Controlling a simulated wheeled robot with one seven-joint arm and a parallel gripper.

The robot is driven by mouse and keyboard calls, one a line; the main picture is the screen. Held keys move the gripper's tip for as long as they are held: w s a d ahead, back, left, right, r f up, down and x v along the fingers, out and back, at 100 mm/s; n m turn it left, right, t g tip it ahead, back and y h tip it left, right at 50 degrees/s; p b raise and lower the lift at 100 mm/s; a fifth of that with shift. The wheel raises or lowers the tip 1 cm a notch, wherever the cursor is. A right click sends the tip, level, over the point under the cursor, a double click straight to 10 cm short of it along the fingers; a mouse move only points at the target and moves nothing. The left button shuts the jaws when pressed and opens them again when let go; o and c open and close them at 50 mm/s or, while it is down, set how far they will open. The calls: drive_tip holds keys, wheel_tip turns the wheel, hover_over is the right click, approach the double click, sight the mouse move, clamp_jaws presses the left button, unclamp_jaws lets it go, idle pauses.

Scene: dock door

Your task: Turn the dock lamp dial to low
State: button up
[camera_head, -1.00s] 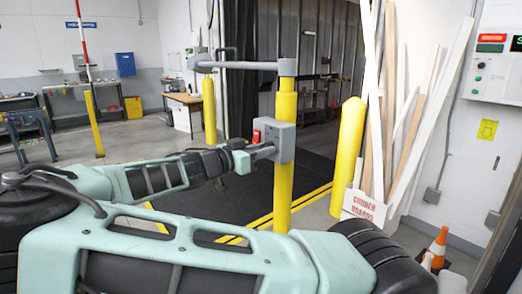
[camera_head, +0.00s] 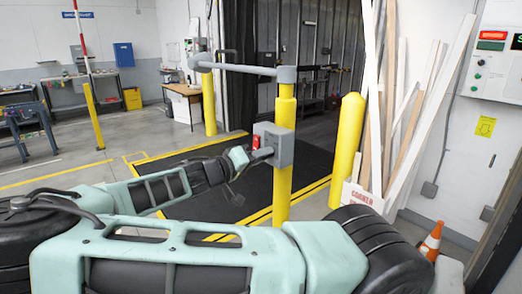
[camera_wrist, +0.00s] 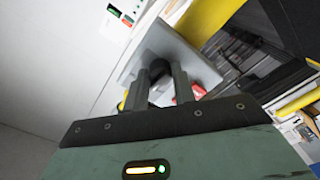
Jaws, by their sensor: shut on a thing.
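A grey box (camera_head: 282,150) is mounted on a yellow post (camera_head: 285,108). In the wrist view the box (camera_wrist: 190,60) shows as a tilted grey plate ahead of my fingers. My gripper (camera_head: 263,154) reaches it from the left. In the wrist view my gripper (camera_wrist: 160,76) is shut on a dark round knob (camera_wrist: 158,96), taken to be the lamp dial, partly hidden between the fingers. The dial's marks and its setting cannot be read. A red part (camera_head: 256,140) sits at the box's left side and also shows in the wrist view (camera_wrist: 198,92).
A grey bar (camera_head: 240,70) runs from the post top to the left. Another yellow post (camera_head: 346,140) and leaning boards (camera_head: 400,120) stand to the right. An orange cone (camera_head: 432,241) is at lower right. Open floor lies left, with a dark mat (camera_head: 180,160).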

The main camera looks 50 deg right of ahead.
drive_tip(key=n+p, duration=0.7)
drive_tip(key=n, duration=0.4)
drive_tip(key=shift+r+n+p, duration=0.15)
drive_tip(key=shift+n+p, duration=0.15)
drive_tip(key=shift+n, duration=0.3)
drive_tip(key=o, duration=1)
drive_tip(key=shift+a, duration=0.1)
drive_tip(key=b+v, duration=0.6)
drive_tip(key=v, duration=1.1)
drive_tip(key=shift+w+a, duration=0.15)
drive_tip(key=shift+w, duration=0.05)
